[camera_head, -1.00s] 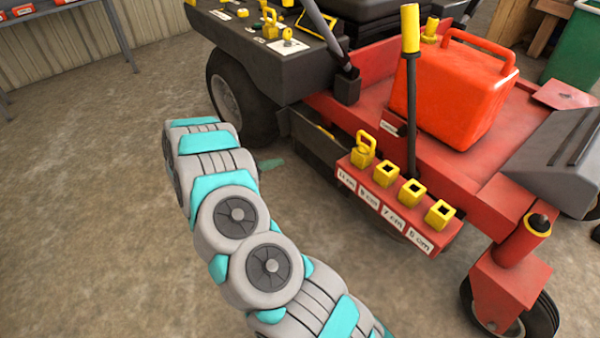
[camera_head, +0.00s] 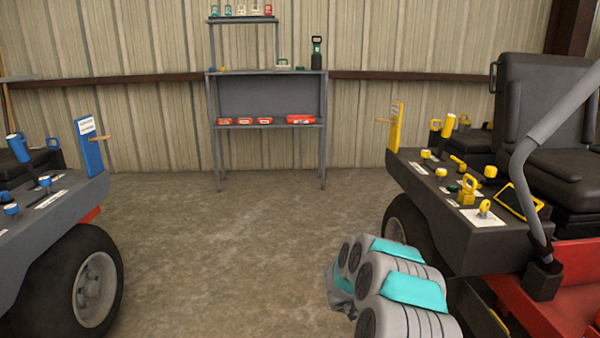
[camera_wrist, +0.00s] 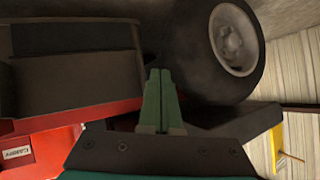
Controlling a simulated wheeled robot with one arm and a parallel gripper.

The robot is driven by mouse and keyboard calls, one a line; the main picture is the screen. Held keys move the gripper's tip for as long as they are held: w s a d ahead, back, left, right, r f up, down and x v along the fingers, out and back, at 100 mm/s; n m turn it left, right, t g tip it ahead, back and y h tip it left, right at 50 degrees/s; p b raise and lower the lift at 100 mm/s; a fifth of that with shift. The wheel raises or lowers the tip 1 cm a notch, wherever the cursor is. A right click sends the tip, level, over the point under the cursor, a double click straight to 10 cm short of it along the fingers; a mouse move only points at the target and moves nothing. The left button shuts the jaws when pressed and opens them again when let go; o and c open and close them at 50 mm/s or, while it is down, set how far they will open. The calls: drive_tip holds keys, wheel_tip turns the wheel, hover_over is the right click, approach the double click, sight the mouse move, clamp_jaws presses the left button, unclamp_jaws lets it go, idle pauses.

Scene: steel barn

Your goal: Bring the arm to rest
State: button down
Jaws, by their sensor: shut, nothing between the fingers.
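My arm shows in the head view at the lower right, its grey and teal links folded beside the red mower (camera_head: 570,285). The end of the arm is hidden in the head view. In the wrist view my gripper (camera_wrist: 158,85) is shut, its two green fingers side by side with nothing between them. Beyond the fingers the wrist view shows a red machine body (camera_wrist: 120,108) at the left and a dark wheel (camera_wrist: 232,40) at the upper right. The fingers seem apart from both.
A grey shelf rack (camera_head: 266,125) with red items stands at the back wall. Another machine with blue controls (camera_head: 90,145) and a large tyre (camera_head: 92,290) is at the left. The mower's black control console (camera_head: 455,195) is close right of my arm. The floor between the machines is clear.

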drive_tip(key=w+a+r+n+t+y, duration=0.25)
drive_tip(key=a+r+y, duration=0.25)
drive_tip(key=a+r, duration=0.3)
drive_tip(key=w+a+r+n+t+y, duration=0.1)
drive_tip(key=a+r+n+t+y, duration=0.2)
drive_tip(key=a+r, duration=0.5)
drive_tip(key=s+a+r+n+g+y, duration=0.3)
drive_tip(key=s+a+r+n+y, duration=0.25)
drive_tip(key=s+a, duration=0.6)
drive_tip(key=s+n+g+y+p, duration=0.1)
drive_tip(key=s+n+g, duration=0.25)
drive_tip(key=s, duration=1.35)
drive_tip(key=s+d+g+h, duration=0.2)
drive_tip(key=s+d, duration=0.4)
drive_tip(key=s, duration=0.7)
drive_tip(key=s+d+g+h, duration=0.2)
drive_tip(key=s+d+g, duration=0.2)
drive_tip(key=s, duration=1)
drive_tip(key=shift+d+f+n+g+p, duration=0.15)
drive_tip(key=shift+d+n+g+p, duration=0.25)
drive_tip(key=shift+d, duration=0.8)
drive_tip(key=shift+s, duration=0.1)
